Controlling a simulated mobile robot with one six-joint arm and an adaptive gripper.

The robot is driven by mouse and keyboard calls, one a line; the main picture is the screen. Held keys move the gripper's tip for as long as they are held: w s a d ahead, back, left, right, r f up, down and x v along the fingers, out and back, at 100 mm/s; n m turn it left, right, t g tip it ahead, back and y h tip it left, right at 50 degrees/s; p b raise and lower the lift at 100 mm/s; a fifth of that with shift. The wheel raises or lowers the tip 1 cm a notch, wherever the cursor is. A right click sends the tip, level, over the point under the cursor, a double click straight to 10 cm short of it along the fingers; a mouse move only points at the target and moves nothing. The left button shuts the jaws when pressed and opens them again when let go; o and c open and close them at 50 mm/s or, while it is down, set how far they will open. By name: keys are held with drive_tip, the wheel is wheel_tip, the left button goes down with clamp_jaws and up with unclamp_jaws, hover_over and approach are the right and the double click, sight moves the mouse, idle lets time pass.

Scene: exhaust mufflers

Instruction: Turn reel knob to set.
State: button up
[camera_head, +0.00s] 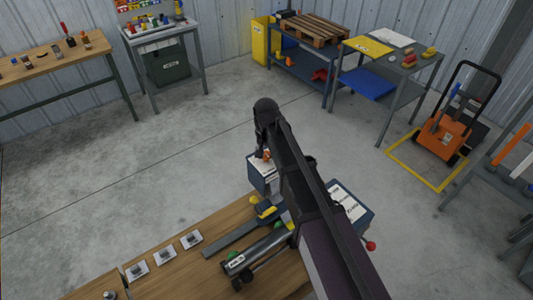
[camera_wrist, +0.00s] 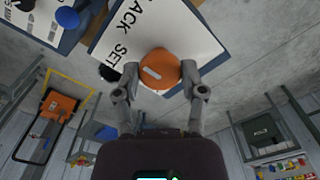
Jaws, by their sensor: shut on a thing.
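The orange reel knob (camera_wrist: 160,69) shows in the wrist view on a white panel (camera_wrist: 186,25) lettered "SET" and "ACK". A pale pointer mark on the knob's face lies at a slant in the picture. My gripper (camera_wrist: 161,80) has one finger on each side of the knob and is shut on it. In the head view my gripper (camera_head: 265,150) is over a grey-blue box (camera_head: 263,175) at the bench's far edge. The knob (camera_head: 266,154) is a small orange spot there, partly hidden by my arm.
A second box (camera_head: 350,205) with a white lettered top and a red knob (camera_head: 371,246) stands right of my arm. A silver cylinder (camera_head: 257,250) and several small labelled parts (camera_head: 164,255) lie on the wooden bench (camera_head: 205,215).

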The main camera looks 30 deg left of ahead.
drive_tip(key=shift+n, duration=0.4)
drive_tip(key=n, duration=0.4)
drive_tip(key=shift+n, duration=2.5)
drive_tip(key=o, duration=1.2)
drive_tip(key=shift+c, duration=0.2)
drive_tip(key=shift+m, duration=0.4)
